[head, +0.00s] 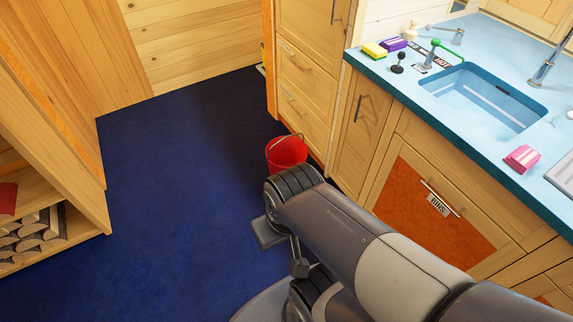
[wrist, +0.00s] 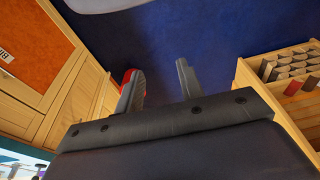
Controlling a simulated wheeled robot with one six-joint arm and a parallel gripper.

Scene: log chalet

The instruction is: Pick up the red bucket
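The red bucket (head: 287,152) stands upright on the blue floor beside the cabinet drawers in the head view. Its thin handle is raised above the rim. My arm hides part of its lower side. In the wrist view a bit of the bucket's red (wrist: 127,76) shows behind the left finger. My gripper (wrist: 160,85) is open, with its two fingers apart and nothing seen between them but floor.
Wooden cabinets (head: 305,90) line the right side under a blue counter (head: 400,85) with a sink (head: 485,100). A shelf with firewood (head: 30,235) stands at the left. The dark blue floor (head: 170,200) between them is clear.

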